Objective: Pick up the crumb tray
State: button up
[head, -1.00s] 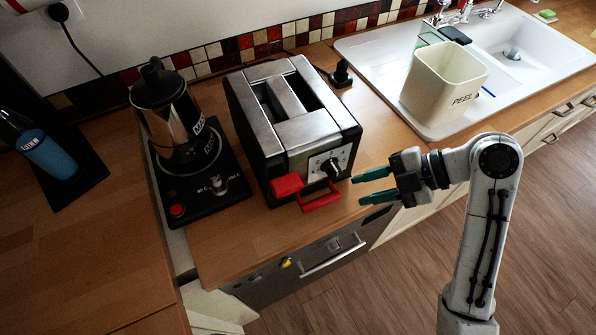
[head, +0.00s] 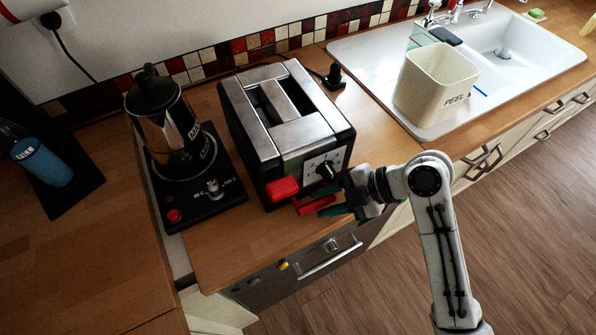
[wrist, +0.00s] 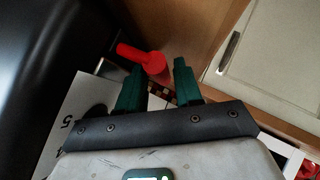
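The crumb tray shows as a red handle (head: 316,205) low on the front of the black and steel toaster (head: 300,133); the rest of the tray is hidden. A separate red lever (head: 282,188) sits just above the handle.
A moka pot (head: 165,115) stands on a black hot plate (head: 207,205) left of the toaster. A white bin marked PEEL (head: 430,85) stands by the sink (head: 515,75) at right. The wooden counter's front edge runs just below the handle.

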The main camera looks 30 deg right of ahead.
grip_shut()
